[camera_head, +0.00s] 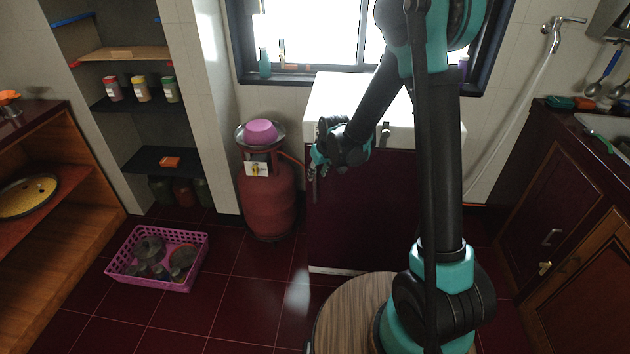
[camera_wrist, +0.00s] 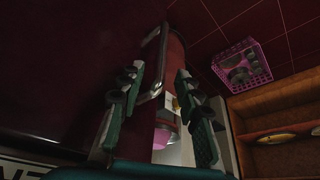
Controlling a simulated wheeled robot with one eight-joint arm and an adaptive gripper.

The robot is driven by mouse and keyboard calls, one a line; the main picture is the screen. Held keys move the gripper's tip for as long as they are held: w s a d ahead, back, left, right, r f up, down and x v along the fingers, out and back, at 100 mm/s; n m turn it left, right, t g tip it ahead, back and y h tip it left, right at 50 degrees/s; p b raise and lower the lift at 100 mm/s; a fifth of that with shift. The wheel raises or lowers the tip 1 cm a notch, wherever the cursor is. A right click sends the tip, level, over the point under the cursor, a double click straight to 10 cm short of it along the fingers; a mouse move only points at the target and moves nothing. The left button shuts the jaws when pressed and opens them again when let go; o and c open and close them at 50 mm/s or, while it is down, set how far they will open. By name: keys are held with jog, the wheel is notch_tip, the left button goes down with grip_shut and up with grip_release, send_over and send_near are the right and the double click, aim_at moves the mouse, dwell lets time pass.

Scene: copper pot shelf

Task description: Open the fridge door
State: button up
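The fridge (camera_head: 375,215) stands against the back wall below the window, with a white upper part and a dark red door that looks closed. In the wrist view the door (camera_wrist: 60,65) is a dark surface filling the left side. A silver bar handle (camera_wrist: 161,55) shows near the door's edge. My gripper (camera_head: 318,163) is at the upper left edge of the fridge front. In the wrist view my gripper (camera_wrist: 160,105) is open, its two fingers spread apart. The handle's near end appears in the gap between them; I cannot tell whether they touch it.
A pink basket (camera_head: 150,283) of pots lies on the floor farther left. A dark red cabinet (camera_head: 550,215) stands at right.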

aim_at(316, 177)
jog(key=shift+x, duration=2.65)
jog(key=shift+w, duration=0.1)
grip_shut()
